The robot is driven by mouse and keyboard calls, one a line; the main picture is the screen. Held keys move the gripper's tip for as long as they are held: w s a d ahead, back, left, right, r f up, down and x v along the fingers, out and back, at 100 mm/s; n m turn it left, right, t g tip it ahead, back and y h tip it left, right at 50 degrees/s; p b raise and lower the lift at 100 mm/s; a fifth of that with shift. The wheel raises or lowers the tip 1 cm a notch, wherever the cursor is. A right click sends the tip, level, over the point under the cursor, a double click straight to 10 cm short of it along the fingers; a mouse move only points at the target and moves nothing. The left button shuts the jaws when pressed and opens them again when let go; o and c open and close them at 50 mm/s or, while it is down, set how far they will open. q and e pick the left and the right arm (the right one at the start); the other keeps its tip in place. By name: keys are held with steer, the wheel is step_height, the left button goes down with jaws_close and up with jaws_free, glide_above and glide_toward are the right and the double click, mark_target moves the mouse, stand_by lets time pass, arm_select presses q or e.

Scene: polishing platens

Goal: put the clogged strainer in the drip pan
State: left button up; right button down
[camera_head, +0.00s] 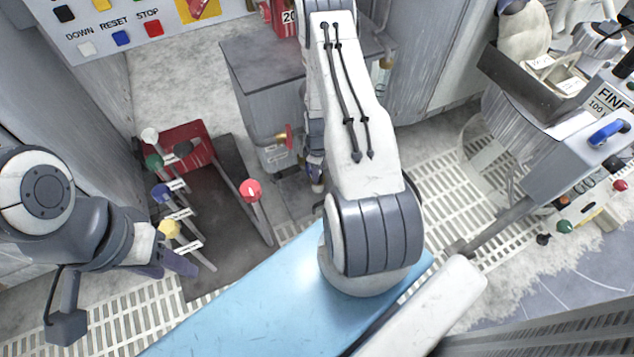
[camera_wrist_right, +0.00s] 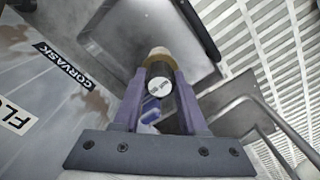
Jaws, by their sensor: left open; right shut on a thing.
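My right gripper (camera_wrist_right: 160,78) is shut on a short dark cylinder (camera_wrist_right: 158,82) with a pale marked end face and a tan far end. It looks like the strainer, but I cannot tell whether it is clogged. A grey, rimmed, rounded tray (camera_wrist_right: 120,32), possibly the drip pan, lies beyond the held piece in the right wrist view. I cannot tell whether they touch. In the head view my right arm hides most of that gripper and the piece. My left gripper (camera_head: 166,265) is open and empty near the front of the lever stand.
A dark lever stand (camera_head: 225,175) with coloured knobs is at left. A grey tank (camera_head: 265,65) with a brass, red-handled valve (camera_head: 284,138) stands behind it. A machine (camera_head: 580,120) with a dark tray is at right. Floor grating (camera_head: 425,165) shows between them.

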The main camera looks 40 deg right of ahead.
steer(key=f+b, duration=0.2)
steer(key=f, duration=0.2)
steer(key=shift+w+d+f+b, duration=0.1)
steer(key=shift+w+f+b, duration=0.15)
steer(key=shift+f+b, duration=0.15)
steer(key=shift+w, duration=0.15)
steer(key=shift+r, duration=0.2)
steer(key=shift+f, duration=0.15)
steer(key=shift+c, duration=2.2)
jaws_free()
